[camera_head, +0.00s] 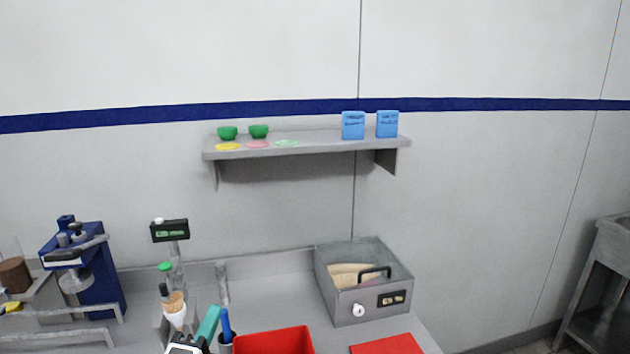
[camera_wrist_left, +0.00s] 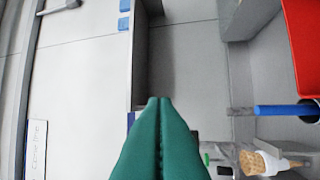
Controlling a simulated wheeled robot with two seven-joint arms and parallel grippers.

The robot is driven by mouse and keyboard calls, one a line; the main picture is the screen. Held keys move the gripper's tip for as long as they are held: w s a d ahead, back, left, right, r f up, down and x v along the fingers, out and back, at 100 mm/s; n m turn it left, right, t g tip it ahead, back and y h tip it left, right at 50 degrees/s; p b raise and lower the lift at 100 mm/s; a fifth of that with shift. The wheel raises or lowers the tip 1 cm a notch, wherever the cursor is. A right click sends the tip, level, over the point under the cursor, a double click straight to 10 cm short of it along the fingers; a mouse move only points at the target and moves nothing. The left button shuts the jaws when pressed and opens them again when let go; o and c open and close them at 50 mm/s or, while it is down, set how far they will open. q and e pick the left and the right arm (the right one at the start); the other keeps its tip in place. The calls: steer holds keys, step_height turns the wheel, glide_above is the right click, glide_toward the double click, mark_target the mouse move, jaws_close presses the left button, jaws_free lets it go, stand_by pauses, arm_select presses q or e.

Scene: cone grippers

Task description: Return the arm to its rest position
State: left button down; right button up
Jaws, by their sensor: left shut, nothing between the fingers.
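My left gripper (camera_head: 210,320) shows at the bottom of the head view, with its teal fingers pointing up and slightly right. In the left wrist view the teal fingers (camera_wrist_left: 160,102) are pressed together with nothing between them. The gripper is just left of a dark cup with a blue-handled tool (camera_head: 226,328) and right of a waffle cone in a white wrap (camera_head: 174,308). The cone also shows at the lower right of the left wrist view (camera_wrist_left: 256,162). I cannot tell whether the gripper touches either. My right gripper is not in view.
A red bin (camera_head: 272,341) and a red flat item (camera_head: 388,345) lie at the counter's front. A grey box with a display (camera_head: 362,303) stands at the right. A blue machine (camera_head: 98,285) stands left. A wall shelf (camera_head: 320,144) holds green bowls and blue boxes.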

arm_select(q)
steer(key=s+a+f+n+g+y, duration=0.2)
steer(key=s+f+n+g, duration=0.3)
steer(key=f, duration=0.3)
steer(key=s+a+f+n+g+y, duration=0.25)
steer(key=s+f+n, duration=0.25)
steer(key=f+n, duration=0.25)
steer(key=s+d+f+n+g+h, duration=0.1)
steer(key=s+f+n+g, duration=0.3)
steer(key=s, duration=0.4)
steer(key=s+f+n+g+h, duration=0.1)
steer(key=s+f+n+g, duration=0.1)
steer(key=s+f+g, duration=0.5)
step_height(320, 180, down, 22)
steer(key=s, duration=0.2)
steer(key=s+a+f, duration=0.2)
steer(key=s+f, duration=1.5)
steer(key=f, duration=0.1)
steer(key=shift+s+a+g, duration=0.15)
steer(key=shift+a+g, duration=0.15)
steer(key=shift+g, duration=0.05)
